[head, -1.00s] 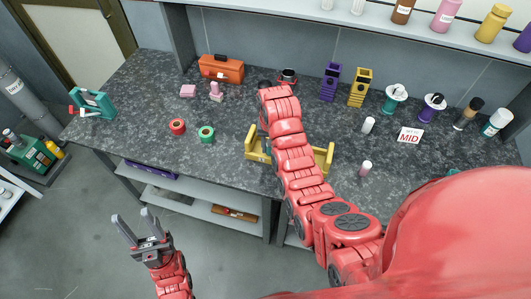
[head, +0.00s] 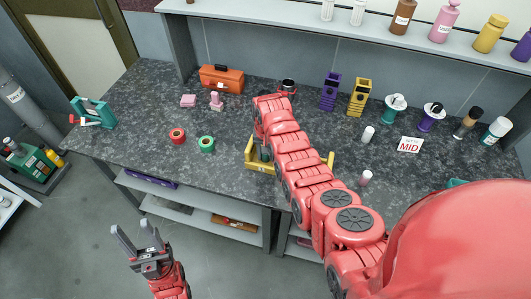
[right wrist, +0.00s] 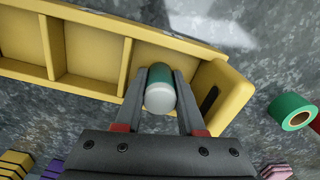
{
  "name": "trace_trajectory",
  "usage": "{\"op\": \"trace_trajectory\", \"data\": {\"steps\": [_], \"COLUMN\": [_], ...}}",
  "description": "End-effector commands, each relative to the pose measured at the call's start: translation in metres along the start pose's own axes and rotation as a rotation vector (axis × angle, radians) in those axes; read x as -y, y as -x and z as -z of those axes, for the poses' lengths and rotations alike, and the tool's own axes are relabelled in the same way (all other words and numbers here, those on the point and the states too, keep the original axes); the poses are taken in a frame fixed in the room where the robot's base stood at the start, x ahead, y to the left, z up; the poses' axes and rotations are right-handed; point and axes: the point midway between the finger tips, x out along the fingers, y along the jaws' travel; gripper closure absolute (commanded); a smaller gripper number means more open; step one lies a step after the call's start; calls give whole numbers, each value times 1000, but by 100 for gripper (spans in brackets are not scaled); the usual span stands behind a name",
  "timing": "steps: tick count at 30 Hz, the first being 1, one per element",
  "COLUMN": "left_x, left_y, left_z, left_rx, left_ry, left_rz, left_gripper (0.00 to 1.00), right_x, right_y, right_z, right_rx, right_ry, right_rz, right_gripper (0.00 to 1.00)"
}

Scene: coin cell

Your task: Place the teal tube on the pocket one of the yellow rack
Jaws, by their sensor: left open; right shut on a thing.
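The yellow rack (head: 251,156) lies on the dark worktop, partly hidden behind my right arm. In the right wrist view the rack (right wrist: 88,14) shows a row of open compartments and an end wall with a dark slot. The teal tube (right wrist: 161,78), with a pale rounded end (right wrist: 160,98) towards the camera, is between the fingers of my right gripper (right wrist: 162,88), which is shut on it. The tube is at the compartment next to the end wall; how deep it sits cannot be told. My left gripper (head: 134,230) is open and empty, off the front edge of the table.
A green roll (head: 206,144) and a red roll (head: 177,136) lie left of the rack. Purple (head: 329,92) and yellow (head: 359,98) holders stand behind. A white-capped vial (head: 367,134) and a pink one (head: 365,178) stand to the right. An orange toolbox (head: 221,79) is at the back.

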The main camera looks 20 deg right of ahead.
Motion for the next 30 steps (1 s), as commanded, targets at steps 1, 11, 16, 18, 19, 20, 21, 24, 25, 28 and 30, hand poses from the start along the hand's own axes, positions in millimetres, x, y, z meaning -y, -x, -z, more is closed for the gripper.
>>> {"op": "trace_trajectory", "data": {"steps": [1, 11, 16, 18, 19, 20, 21, 24, 25, 28, 30], "left_x": [0, 0, 0, 0, 0, 0, 0, 0, 0, 0, -1], "left_y": [1, 3, 3, 3, 2, 1, -1, 4, 5, 9, 14], "left_z": [0, -1, 0, 0, 0, 0, 0, -1, -1, -2, -2], "left_rx": [0, 0, 0, 0, 0, 0, 0, 0, 0, 0, 0], "left_ry": [0, 0, 0, 0, 0, 0, 0, 0, 0, 0, 0], "left_rz": [0, 0, 0, 0, 0, 0, 0, 0, 0, 0, 0], "left_gripper": [50, 50, 50, 50, 50, 50, 50, 50, 50, 50, 50], "right_x": [0, 0, 0, 0, 0, 0, 0, 0, 0, 0, 0], "right_y": [0, -3, -3, -3, -2, -1, 2, 4, 6, 17, 26], "right_z": [0, 0, 0, 0, 0, 0, 0, 1, 1, 2, 1], "right_rx": [-1, 0, 0, 0, 0, 0, 0, -2, -1, -6, -4], "right_ry": [0, 0, 0, 0, 0, 0, 0, 0, 0, 0, 0], "right_rz": [0, 0, 0, 0, 0, 0, 0, 1, 0, 2, 1], "right_gripper": [100, 49, 49, 49, 49, 49, 49, 49, 49, 49, 49]}}
